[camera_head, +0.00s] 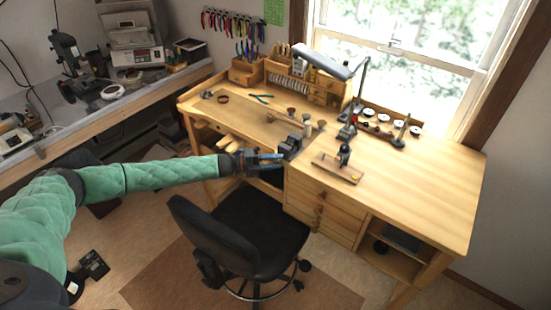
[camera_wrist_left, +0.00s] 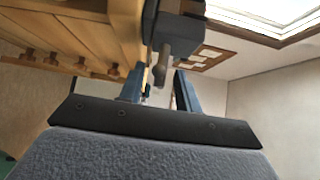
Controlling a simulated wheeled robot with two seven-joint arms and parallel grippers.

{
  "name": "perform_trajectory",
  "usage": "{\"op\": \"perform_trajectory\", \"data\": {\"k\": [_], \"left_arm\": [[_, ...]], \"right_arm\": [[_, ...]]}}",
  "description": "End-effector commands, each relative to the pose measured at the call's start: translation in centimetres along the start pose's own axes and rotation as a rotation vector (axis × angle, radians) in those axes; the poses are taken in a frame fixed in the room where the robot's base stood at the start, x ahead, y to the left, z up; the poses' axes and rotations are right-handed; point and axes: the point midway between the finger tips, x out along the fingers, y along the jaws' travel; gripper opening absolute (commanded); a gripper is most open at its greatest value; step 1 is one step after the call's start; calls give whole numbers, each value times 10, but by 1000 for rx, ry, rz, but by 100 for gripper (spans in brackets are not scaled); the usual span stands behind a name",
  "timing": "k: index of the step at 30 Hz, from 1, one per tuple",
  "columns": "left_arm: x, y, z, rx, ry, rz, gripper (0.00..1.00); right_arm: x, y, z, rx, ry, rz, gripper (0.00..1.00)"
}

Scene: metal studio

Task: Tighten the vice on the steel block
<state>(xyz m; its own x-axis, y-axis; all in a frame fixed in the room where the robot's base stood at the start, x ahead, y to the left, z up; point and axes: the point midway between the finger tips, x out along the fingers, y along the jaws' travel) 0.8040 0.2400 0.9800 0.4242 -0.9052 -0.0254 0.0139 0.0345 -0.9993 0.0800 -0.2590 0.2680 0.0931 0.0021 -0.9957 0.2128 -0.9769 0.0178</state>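The dark grey vice (camera_head: 290,147) is fixed at the front edge of the wooden workbench. In the left wrist view its body (camera_wrist_left: 178,32) fills the top middle, and a short metal screw or handle (camera_wrist_left: 161,68) sticks out toward me. My left gripper (camera_head: 272,158) is just in front of the vice. In the left wrist view its two blue fingers (camera_wrist_left: 158,90) stand apart, with the handle's end appearing between them; I see no contact. The steel block cannot be made out in either view. My right gripper is not in view.
The workbench (camera_head: 430,165) holds a small wooden stand (camera_head: 337,168), a lamp (camera_head: 358,95) and tool racks near the vice. A black chair (camera_head: 250,225) stands below my left arm. Drawers (camera_head: 320,210) lie under the bench top. The bench's right side is clear.

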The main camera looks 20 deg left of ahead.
Motion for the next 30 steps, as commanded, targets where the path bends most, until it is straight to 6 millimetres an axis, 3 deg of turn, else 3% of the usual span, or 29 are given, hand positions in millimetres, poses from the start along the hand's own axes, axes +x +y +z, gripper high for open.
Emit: {"op": "perform_trajectory", "data": {"k": [12,18,30], "left_arm": [[8,0,0,-1,0,0,33],[8,0,0,-1,0,0,0],[8,0,-1,33,1,33,0]], "right_arm": [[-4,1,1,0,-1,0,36],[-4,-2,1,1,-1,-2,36],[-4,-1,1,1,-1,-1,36]]}}
